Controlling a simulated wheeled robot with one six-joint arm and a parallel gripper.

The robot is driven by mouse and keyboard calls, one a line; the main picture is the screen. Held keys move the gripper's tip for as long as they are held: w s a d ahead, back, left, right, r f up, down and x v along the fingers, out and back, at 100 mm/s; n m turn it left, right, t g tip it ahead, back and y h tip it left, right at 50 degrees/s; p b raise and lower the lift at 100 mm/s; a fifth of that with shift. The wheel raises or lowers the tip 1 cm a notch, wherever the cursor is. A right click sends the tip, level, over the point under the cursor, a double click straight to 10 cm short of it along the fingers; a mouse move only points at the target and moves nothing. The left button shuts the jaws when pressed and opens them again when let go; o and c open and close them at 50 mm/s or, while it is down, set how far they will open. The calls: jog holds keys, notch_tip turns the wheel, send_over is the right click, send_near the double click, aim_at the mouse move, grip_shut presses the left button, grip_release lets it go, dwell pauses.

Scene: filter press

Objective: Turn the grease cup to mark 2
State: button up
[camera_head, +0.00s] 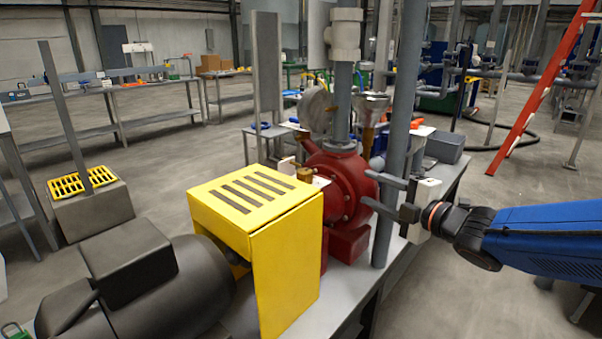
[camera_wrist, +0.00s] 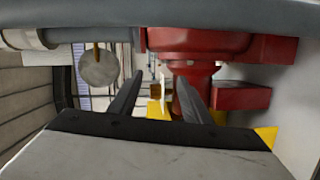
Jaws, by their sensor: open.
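A small brass piece, which looks like the grease cup (camera_head: 305,174), sits between the yellow guard and the red pump (camera_head: 343,190), beside a small white plate (camera_head: 321,181). In the wrist view a brass piece (camera_wrist: 155,92) shows between my fingers, farther off, with a thin white upright piece beside it. Any marks are too small to read. My gripper (camera_head: 366,188) is open and empty, on the right side of the pump near the grey vertical pipe. In the wrist view my gripper (camera_wrist: 160,80) points past the red pump (camera_wrist: 200,50), with the brass piece beyond the fingertips.
The yellow guard (camera_head: 285,250) and black motor (camera_head: 150,280) stand in front of the pump. A grey vertical pipe (camera_head: 402,110) rises close to my gripper. A round grey disc (camera_wrist: 98,68) hangs left of my fingers. Open floor lies at the right.

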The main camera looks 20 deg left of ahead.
aim_at(305, 176)
jog(key=s+a+n+g+y, duration=0.3)
jog(key=a+n, duration=0.1)
jog(key=a, duration=0.2)
jog(key=x, duration=1.6)
jog(key=shift+w+a+f, duration=0.1)
jog(key=shift+a+f, duration=0.25)
jog(key=c, duration=1)
jog(key=shift+c, duration=0.2)
jog(key=shift+r+h, duration=0.1)
jog(key=shift+h, duration=0.2)
jog(key=shift+w+d+m+t+h, duration=0.15)
jog(key=shift+m+t+h, duration=0.25)
jog(key=shift+m+t, duration=0.4)
jog(key=shift+w, duration=0.1)
